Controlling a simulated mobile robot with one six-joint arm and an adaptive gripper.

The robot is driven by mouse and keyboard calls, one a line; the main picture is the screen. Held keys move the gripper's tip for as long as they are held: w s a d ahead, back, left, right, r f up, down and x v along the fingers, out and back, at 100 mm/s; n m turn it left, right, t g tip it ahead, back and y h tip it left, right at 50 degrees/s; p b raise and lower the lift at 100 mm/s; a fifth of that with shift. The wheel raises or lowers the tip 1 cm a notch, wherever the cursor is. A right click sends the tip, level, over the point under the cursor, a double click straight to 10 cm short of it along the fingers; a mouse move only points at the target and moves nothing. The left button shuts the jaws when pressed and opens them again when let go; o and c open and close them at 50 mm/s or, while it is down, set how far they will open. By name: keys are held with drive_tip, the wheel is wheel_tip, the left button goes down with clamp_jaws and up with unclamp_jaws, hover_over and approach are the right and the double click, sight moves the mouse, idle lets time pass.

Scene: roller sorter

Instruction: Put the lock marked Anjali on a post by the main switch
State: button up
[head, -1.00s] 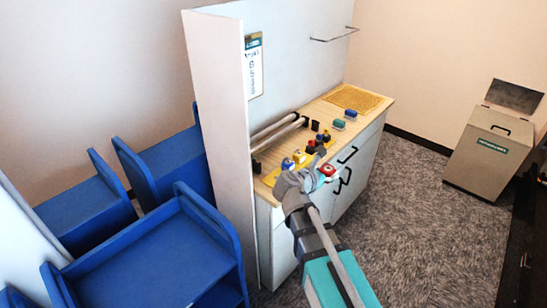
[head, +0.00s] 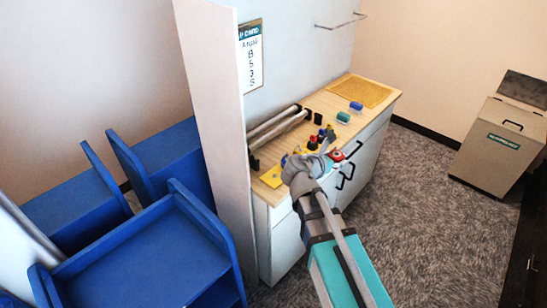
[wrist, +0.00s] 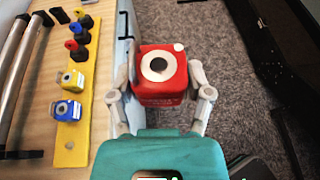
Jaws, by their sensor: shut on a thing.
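My gripper (wrist: 161,95) is shut on a red lock (wrist: 160,88), a boxy piece with a white ring around a dark centre on its face. The small lettering on its side is too blurred to read. In the wrist view the lock hangs over the floor, just right of the counter's front edge. The red lock also shows in the head view (head: 337,155), beside my gripper. I cannot tell which post is by the main switch.
Two metal rollers (head: 275,128) lie along the counter's back. A green cylinder (head: 343,117) and a blue one (head: 356,106) lie near a yellow mat (head: 360,92). A wall card (head: 251,58) hangs behind.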

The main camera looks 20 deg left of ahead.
drive_tip(key=shift+a, duration=0.2)
drive_tip(key=w+a+f+b, duration=0.1)
drive_tip(key=a+f+b, duration=0.2)
drive_tip(key=a, duration=0.4)
drive_tip(key=w+a+f+b, duration=0.2)
drive_tip(key=a+f+b, duration=0.1)
drive_tip(key=a, duration=0.4)
drive_tip(key=w+a+f+n+y+b, duration=0.1)
drive_tip(key=a+f+b, duration=0.2)
drive_tip(key=a, duration=0.4)
drive_tip(key=shift+w+f, duration=0.2)
drive_tip(key=shift+f, duration=0.05)
drive_tip(key=shift+f+b, duration=0.15)
drive_tip(key=shift+b, duration=0.25)
drive_tip(key=shift+f+b, duration=2)
drive_tip(key=shift+w+f+b, duration=0.15)
drive_tip(key=shift+f+b, duration=0.15)
